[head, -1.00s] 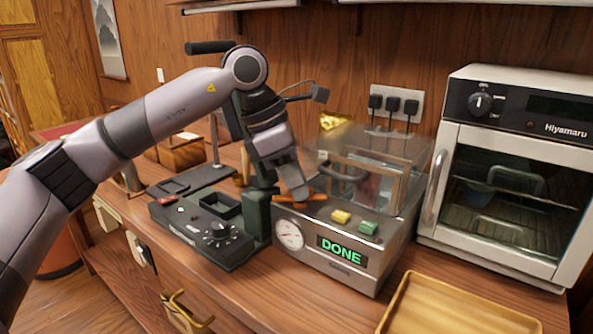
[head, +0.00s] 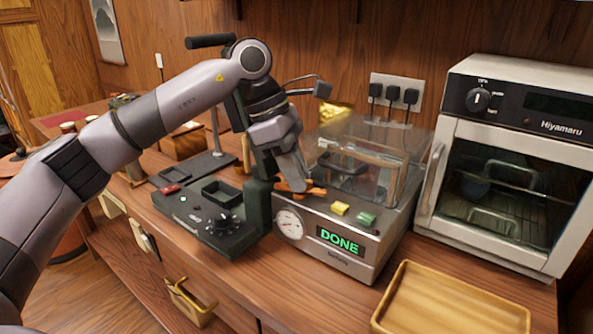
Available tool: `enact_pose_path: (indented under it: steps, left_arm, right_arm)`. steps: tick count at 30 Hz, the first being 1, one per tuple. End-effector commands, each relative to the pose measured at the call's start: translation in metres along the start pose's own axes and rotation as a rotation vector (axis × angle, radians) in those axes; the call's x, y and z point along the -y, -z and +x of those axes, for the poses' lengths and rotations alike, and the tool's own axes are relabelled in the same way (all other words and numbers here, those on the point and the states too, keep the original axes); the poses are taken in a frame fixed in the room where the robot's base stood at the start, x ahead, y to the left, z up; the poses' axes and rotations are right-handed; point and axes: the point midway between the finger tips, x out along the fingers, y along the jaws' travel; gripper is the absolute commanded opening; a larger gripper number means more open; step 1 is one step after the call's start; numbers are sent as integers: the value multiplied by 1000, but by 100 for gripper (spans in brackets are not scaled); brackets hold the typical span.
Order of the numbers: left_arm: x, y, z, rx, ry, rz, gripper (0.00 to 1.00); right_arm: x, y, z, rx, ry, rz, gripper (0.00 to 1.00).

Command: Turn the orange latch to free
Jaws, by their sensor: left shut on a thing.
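The orange latch (head: 314,191) sits on the top front left of a grey metal machine (head: 345,262) with a clear lid, a round gauge and a green "DONE" display. My left gripper (head: 297,187) reaches down from the left and is shut on the latch. The fingers cover part of the latch, so its full angle is hard to read. The clear lid (head: 385,150) looks closed over the machine. My right gripper is not in view.
A yellow button (head: 340,208) and a green button (head: 366,218) sit right of the latch. A dark press (head: 210,220) stands close on the left, an oven (head: 520,165) on the right. A wooden tray (head: 455,300) lies in front.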

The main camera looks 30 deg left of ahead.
Motion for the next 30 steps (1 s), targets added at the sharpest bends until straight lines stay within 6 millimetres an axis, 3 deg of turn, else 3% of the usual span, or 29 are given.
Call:
enact_pose_path:
  steps: [2,3,5,20,25,30]
  left_arm:
    - [0,0,-1,0,-3,-1,0]
    - [0,0,-1,0,-3,-1,21]
    - [0,0,-1,1,-3,-1,38]
    - [0,-2,-4,0,-2,-1,38]
    - [0,-12,-27,2,-4,1,38]
    - [0,-28,-66,3,-5,1,38]
  right_arm:
    - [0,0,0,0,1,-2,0]
    - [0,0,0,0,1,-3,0]
    - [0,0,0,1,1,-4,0]
    - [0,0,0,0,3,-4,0]
    - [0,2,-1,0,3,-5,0]
    - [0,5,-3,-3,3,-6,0]
